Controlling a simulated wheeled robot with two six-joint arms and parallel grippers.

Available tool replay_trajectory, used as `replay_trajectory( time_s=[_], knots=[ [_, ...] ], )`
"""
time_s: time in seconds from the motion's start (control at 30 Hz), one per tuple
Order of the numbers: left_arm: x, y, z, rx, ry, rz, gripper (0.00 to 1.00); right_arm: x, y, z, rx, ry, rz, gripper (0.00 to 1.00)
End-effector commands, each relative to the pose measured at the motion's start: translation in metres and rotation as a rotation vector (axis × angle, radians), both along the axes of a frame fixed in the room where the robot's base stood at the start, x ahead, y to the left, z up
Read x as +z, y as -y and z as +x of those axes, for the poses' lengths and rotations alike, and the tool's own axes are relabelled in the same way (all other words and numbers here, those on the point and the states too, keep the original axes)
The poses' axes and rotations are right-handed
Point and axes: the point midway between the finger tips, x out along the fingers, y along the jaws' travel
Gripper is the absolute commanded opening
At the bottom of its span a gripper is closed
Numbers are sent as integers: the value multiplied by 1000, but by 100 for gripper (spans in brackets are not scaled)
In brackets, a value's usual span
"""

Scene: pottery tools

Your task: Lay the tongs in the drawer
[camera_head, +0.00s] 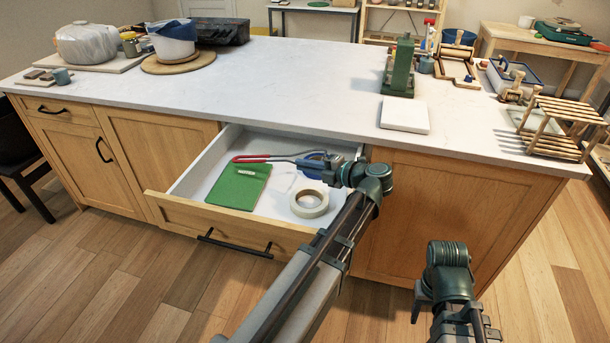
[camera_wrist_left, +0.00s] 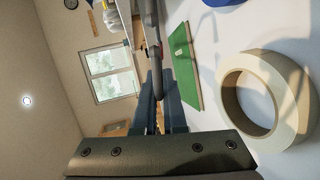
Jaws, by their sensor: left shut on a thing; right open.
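My left gripper (camera_head: 318,167) reaches over the right part of the drawer and is shut on the tongs. In the left wrist view, the tongs' grey shaft (camera_wrist_left: 152,35) rises from between the fingers (camera_wrist_left: 160,112). I cannot tell whether the tongs touch the drawer floor. My right gripper (camera_head: 422,300) is open and empty, in front of the cabinet; its fingers are only partly seen.
The tape roll (camera_wrist_left: 264,100) is close by in the left wrist view. A white tile (camera_head: 404,115) lies on the counter (camera_head: 270,85).

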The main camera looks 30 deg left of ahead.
Motion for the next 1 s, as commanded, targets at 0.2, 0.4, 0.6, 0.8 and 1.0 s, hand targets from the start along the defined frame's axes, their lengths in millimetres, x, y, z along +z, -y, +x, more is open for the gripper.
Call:
replay_trajectory(
  time_s=[0.2, 0.4, 0.6, 0.8, 1.0],
  knots=[
    [-11, 0, 0, 0, 0, 1, 0, -11, 0, 0, 0, 0, 0, 50],
    [-12, 0, 0, 0, 0, 1, 0, -12, 0, 0, 0, 0, 0, 50],
    [-19, 0, 0, 0, 0, 1, 0, -19, 0, 0, 0, 0, 0, 50],
    [-24, 0, 0, 0, 0, 1, 0, -24, 0, 0, 0, 0, 0, 50],
    [-23, 0, 0, 0, 0, 0, 28, -23, 0, 0, 0, 0, 0, 50]
  ],
)
